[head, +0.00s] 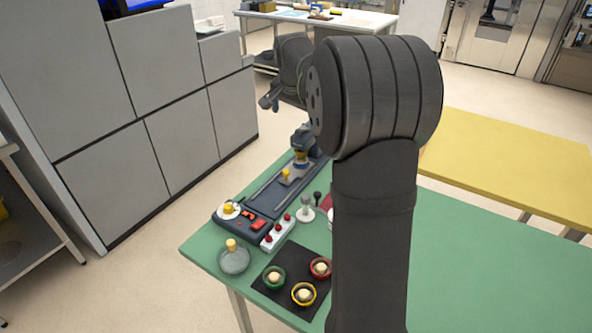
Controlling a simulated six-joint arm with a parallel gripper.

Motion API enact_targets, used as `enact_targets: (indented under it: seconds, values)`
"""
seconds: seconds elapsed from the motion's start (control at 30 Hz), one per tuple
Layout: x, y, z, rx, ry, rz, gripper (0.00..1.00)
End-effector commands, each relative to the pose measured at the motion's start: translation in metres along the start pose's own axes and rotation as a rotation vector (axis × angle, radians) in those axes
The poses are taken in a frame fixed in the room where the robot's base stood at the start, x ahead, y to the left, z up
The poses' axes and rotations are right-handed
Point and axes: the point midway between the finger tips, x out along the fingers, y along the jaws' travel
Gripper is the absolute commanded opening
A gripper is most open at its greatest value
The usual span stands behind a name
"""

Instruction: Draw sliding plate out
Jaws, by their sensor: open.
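The sliding plate (297,171) is a small grey plate with an upright yellow knob (286,175). It sits between the rails of a long dark blue base (268,201) on the green table, toward the base's far end. A blue-grey block with a yellow part (302,143) stands just behind it. My gripper (267,100) is open and empty, up and to the left of the plate, apart from the knob. Its fingers are small and partly dark in this view. My arm hides the area to the right of the base.
On the green table (470,265), a white strip with red knobs (279,232), a glass dish (233,260) and a black mat (290,259) with several coloured bowls lie nearer. A yellow table (510,158) stands right.

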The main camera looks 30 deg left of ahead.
Motion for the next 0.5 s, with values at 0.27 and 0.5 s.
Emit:
enact_targets:
  seconds: [0.27,0.5]
  values:
    - [-0.019,0.000,0.000,0.000,-0.001,0.001,1.00]
    - [-0.019,0.000,0.000,0.000,0.000,0.001,0.90]
